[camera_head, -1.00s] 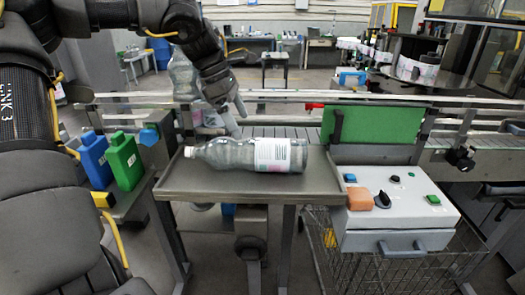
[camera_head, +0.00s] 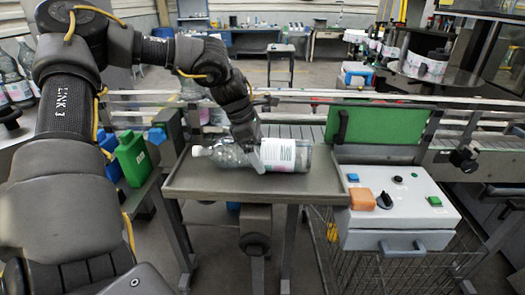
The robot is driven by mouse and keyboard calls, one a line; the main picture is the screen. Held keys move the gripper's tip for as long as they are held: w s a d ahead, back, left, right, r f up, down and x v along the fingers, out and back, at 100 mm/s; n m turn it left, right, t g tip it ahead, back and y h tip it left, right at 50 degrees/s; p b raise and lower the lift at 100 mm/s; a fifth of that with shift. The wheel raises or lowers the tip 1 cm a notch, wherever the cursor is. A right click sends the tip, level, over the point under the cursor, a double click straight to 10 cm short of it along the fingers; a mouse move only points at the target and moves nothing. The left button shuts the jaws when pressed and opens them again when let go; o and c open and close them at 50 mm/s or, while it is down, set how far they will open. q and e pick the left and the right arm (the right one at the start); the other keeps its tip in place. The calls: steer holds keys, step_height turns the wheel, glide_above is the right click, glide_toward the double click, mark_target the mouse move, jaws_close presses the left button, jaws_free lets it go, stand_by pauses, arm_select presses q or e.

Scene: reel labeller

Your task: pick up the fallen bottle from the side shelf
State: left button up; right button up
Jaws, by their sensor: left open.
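The fallen bottle (camera_head: 284,155) is clear with a white label. It lies on its side on the grey side shelf (camera_head: 220,187), its white cap pointing left. My left gripper (camera_head: 256,158) has come down over the middle of the bottle, at the left edge of the label. Its jaws are open, and part of the bottle is hidden behind it. I cannot tell whether a finger touches the bottle. My right gripper is out of view.
A control box (camera_head: 395,205) with buttons and an orange block stands right of the shelf. A green panel (camera_head: 375,126) and the conveyor rails (camera_head: 290,112) run behind. A green jug (camera_head: 133,158) and blue jug stand left. More bottles stand far left.

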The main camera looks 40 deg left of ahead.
arm_select(q)
steer(key=shift+s+d, duration=0.1)
steer(key=c, duration=1.9)
steer(key=shift+w+r, duration=0.1)
steer(key=shift+w, duration=0.1)
steer(key=shift+c, duration=0.4)
